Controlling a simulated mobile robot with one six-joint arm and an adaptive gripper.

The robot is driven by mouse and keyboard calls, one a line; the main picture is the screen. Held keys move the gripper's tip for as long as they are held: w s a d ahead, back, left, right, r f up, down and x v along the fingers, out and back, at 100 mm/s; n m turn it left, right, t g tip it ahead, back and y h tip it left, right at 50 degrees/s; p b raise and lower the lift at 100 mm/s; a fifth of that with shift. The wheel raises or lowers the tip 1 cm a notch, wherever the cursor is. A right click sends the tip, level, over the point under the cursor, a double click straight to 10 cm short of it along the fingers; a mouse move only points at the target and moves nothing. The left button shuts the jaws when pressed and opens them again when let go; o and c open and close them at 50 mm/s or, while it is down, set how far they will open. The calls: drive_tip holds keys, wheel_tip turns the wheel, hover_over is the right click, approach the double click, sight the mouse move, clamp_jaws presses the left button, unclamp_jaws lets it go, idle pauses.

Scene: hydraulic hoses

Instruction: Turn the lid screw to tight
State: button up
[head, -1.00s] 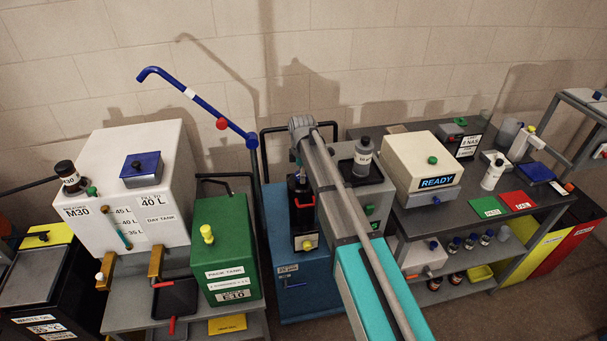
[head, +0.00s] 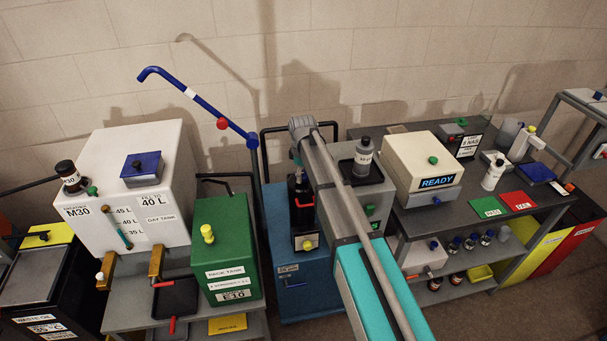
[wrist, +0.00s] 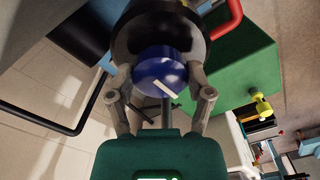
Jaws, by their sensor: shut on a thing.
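The lid screw is a blue round knob (wrist: 162,72) with a white mark on its face, in the middle of the wrist view. It sits on the dark round lid (wrist: 133,33) of a black cylindrical housing. My gripper (wrist: 160,82) has one finger on each side of the knob and is shut on it. In the head view the black housing (head: 301,212) stands upright on the blue cabinet, with a red handle on its front. My arm crosses beside it there and hides most of the gripper and the knob.
A grey box with a dark tray and a grey bottle (head: 363,157) stands to the right. A blue pole (head: 200,100) rises behind. A black pipe (wrist: 45,118) runs nearby in the wrist view.

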drive_tip(key=m, duration=0.4)
drive_tip(key=shift+w+m, duration=0.1)
drive_tip(key=shift+m, duration=0.2)
drive_tip(key=m, duration=0.4)
drive_tip(key=shift+m, duration=0.3)
drive_tip(key=m, duration=0.4)
drive_tip(key=shift+a+m, duration=0.1)
drive_tip(key=shift+m, duration=0.2)
drive_tip(key=m, duration=0.4)
drive_tip(key=shift+m, duration=0.4)
drive_tip(key=o, duration=1.1)
drive_tip(key=shift+o, duration=0.2)
